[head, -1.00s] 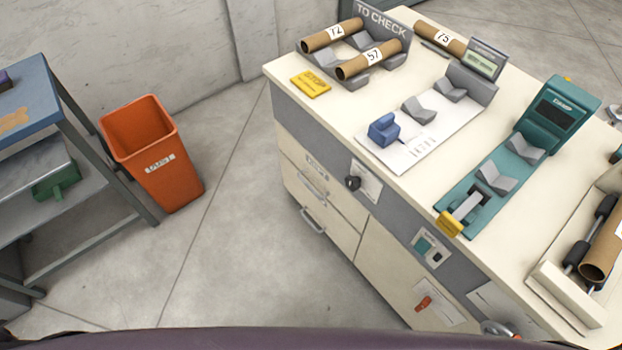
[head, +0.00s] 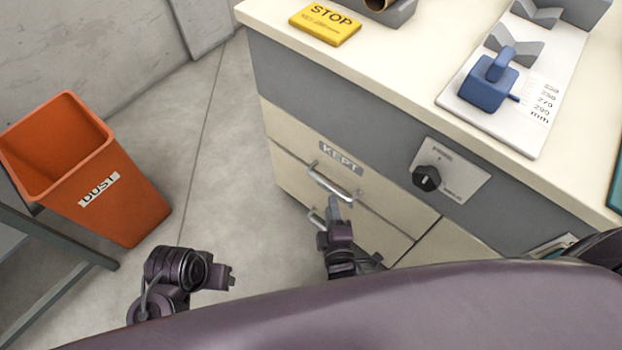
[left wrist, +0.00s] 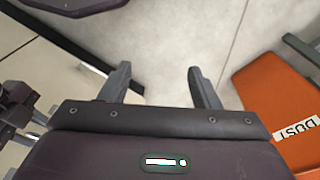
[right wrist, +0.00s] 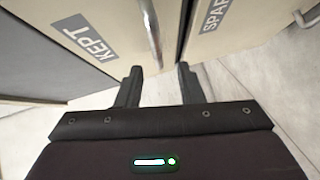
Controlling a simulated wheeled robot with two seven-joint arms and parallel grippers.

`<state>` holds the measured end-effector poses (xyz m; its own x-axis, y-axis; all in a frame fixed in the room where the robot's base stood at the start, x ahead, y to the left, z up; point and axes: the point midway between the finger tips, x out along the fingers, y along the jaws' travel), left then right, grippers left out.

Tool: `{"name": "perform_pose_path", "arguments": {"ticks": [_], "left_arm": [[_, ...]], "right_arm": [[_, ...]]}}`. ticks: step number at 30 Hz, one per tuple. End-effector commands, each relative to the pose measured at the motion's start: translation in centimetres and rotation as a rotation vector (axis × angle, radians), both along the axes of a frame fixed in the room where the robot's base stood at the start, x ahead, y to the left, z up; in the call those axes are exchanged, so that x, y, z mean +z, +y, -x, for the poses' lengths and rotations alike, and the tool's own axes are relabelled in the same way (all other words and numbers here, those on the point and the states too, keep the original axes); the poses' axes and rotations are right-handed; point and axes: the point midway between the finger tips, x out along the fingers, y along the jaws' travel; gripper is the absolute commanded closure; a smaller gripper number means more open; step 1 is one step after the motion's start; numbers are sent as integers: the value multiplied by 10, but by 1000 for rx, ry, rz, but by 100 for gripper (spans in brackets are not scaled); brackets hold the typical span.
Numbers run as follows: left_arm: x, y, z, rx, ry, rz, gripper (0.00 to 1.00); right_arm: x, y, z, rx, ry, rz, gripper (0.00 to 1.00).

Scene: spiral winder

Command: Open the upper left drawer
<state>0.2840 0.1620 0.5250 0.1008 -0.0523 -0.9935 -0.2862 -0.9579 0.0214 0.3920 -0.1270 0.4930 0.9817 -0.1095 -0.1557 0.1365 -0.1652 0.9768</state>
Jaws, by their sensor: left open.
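The upper left drawer (head: 290,148) has a cream front with a "KEPT" label and looks shut. Its metal bar handle (head: 336,183) also shows in the right wrist view (right wrist: 152,32). My right gripper (head: 334,203) is just below this handle. In the right wrist view its fingers (right wrist: 159,72) are apart, and the handle's near end shows between the fingertips. I cannot tell whether they touch it. My left gripper (head: 230,277) is open and empty over the floor, left of the cabinet; its spread fingers show in the left wrist view (left wrist: 158,80).
A lower drawer with its own handle (head: 317,219) is directly below. A black knob (head: 426,178) is on the grey panel to the right. An orange dust bin (head: 120,205) stands at the left. The floor between bin and cabinet is clear.

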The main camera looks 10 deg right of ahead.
Motion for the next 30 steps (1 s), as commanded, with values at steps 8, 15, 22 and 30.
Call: {"name": "perform_pose_path", "arguments": {"ticks": [8, 15, 22, 30], "left_arm": [[-1, -6, -2, -14, -33, 17, 44], [-5, -15, -7, -30, -78, 38, 44], [-5, -18, -9, -36, -96, 47, 44], [-5, -18, -9, -36, -97, 48, 44]], "right_arm": [[-2, -3, -32, -2, -12, 10, 66], [-8, -7, -67, -2, -9, 7, 66], [-9, -8, -77, -1, -7, 7, 66], [-9, -8, -77, 0, -6, 7, 76]]}}
